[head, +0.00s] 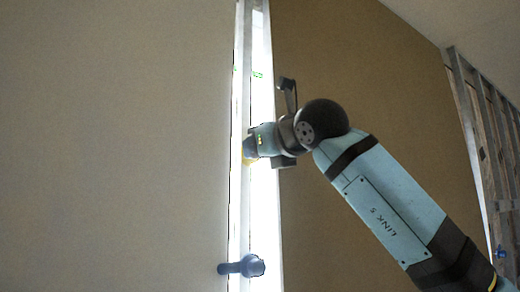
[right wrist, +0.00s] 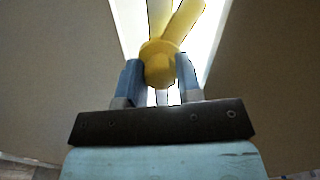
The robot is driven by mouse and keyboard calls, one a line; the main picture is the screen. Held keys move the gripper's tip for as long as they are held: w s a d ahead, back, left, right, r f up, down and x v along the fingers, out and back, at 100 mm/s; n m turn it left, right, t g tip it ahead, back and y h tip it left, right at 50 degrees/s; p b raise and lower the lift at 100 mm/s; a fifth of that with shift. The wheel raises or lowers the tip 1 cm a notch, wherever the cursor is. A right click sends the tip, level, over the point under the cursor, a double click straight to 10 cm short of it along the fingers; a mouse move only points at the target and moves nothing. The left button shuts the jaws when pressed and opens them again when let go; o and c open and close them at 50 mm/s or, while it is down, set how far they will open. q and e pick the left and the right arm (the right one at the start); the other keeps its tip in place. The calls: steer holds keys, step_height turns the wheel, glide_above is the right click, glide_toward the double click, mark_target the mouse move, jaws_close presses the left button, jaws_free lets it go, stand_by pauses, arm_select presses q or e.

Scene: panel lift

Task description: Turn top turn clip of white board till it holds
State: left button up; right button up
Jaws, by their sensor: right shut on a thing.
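A yellow turn clip (right wrist: 160,64) sits between the two blue fingers of my right gripper (right wrist: 160,78) in the right wrist view. The fingers are shut on its round hub. One yellow arm points away up the picture and another slants to the upper right. In the head view my right gripper (head: 249,149) reaches from the right to the bright upright strip, and only a sliver of yellow shows by its tips. A large pale board (head: 120,140) fills the left; whether it touches the clip cannot be told. My left gripper is out of view.
A blue clip-like knob (head: 250,266) sticks out lower on the bright upright strip (head: 264,215). A brown wall (head: 350,60) stands behind my right arm. A ladder-like metal frame (head: 480,110) stands at the far right.

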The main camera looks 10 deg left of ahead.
steer(key=shift+s+a+f+n+b, duration=0.15)
steer(key=shift+n+b, duration=0.7)
steer(key=shift+n, duration=4.9)
steer(key=shift+w+d+f+n+b, duration=0.1)
steer(key=shift+n+b, duration=0.7)
steer(key=shift+n, duration=4.95)
steer(key=o, duration=0.6)
steer(key=shift+o, duration=0.2)
steer(key=shift+s, duration=0.1)
